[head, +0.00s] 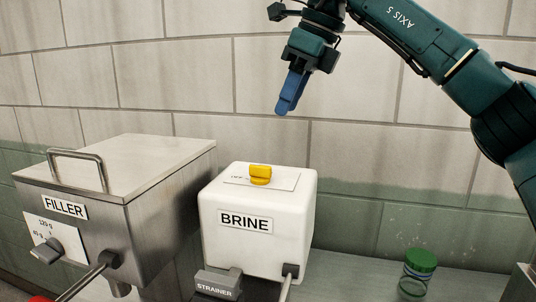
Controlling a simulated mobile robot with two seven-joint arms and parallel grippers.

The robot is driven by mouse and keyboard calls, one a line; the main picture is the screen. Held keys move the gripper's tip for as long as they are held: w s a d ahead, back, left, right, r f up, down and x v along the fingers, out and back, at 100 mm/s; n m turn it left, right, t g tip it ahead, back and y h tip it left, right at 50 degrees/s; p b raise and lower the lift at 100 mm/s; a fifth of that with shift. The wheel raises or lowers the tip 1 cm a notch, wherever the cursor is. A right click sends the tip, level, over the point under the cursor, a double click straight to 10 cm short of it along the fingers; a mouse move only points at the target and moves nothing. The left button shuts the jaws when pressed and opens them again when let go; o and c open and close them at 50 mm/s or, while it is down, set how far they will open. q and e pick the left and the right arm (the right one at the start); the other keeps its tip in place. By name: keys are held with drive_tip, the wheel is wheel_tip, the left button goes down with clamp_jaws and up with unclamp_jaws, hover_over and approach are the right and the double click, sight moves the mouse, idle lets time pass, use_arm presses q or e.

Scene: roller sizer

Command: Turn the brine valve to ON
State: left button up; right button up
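The brine valve is a yellow knob (260,174) on a pale plate on top of the white box labelled BRINE (287,236). Small print on the plate left of the knob is too small to read surely. My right gripper (284,110), with blue fingers, hangs in the air above the box, pointing down and slightly left. It is clear of the knob, and nothing shows in it. Its fingers overlap in this view, so their opening cannot be judged. My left gripper is not in view.
A steel box labelled FILLER (135,163), with a top handle and a front dial (46,250), stands at left. A STRAINER block (216,285) sits in front of the brine box. A green-lidded jar (417,272) stands at right. A tiled wall is behind.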

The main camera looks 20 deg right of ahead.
sight(261, 165)
drive_tip(key=p+x, duration=0.1)
drive_tip(key=x, duration=1.2)
drive_tip(key=shift+s+a+r, duration=0.1)
drive_tip(key=shift+s, duration=0.05)
drive_tip(key=shift+c, duration=0.4)
clamp_jaws()
